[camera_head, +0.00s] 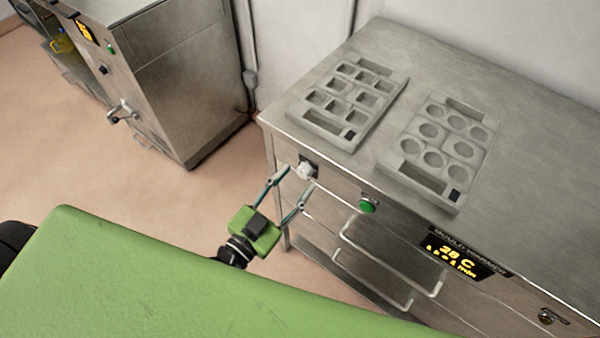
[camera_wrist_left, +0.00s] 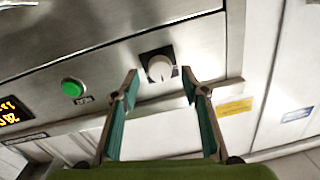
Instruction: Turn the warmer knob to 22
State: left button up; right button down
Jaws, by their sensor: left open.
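The warmer knob (camera_head: 306,170) is a pale round knob on a dark plate at the left end of the steel mould warmer's front. It also shows in the left wrist view (camera_wrist_left: 160,69). The warmer display (camera_head: 458,256) reads what looks like 28 C. My left gripper (camera_head: 295,179) is open, with its fingertips close in front of the knob. In the left wrist view its two fingers (camera_wrist_left: 160,73) stand on either side of the knob, with gaps visible; I cannot tell whether either touches it. My right gripper is not in view.
A green button (camera_head: 367,205) sits right of the knob. Below are wire handles (camera_head: 390,262). Two grey moulds, one with square cavities (camera_head: 349,103) and one with round cavities (camera_head: 437,150), lie on the warmer top. Another steel cabinet (camera_head: 180,80) stands at the back left.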

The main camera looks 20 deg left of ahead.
aim_at(304, 171)
pick_arm(q)
jog(key=shift+x, duration=1.25)
jog(key=shift+c, duration=1.1)
jog(key=c, duration=0.9)
